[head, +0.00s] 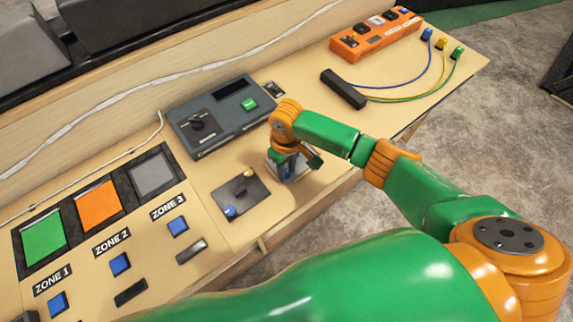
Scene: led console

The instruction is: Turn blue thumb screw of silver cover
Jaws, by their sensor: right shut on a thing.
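My right gripper (288,172) reaches down to the desk at the middle of the head view, right of the dark plate. It is shut on the blue thumb screw (287,170), which is mostly hidden by the fingers. The silver cover (275,163) is under and around the gripper; only small parts of it show. How far the screw is turned cannot be told. My left gripper is not in view.
A dark plate (249,205) with a blue knob and a gold knob lies just left of the gripper. A grey console box (225,115) stands behind. An orange box (375,38) and coloured wires are at the back right. Zone panels (98,205) fill the left.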

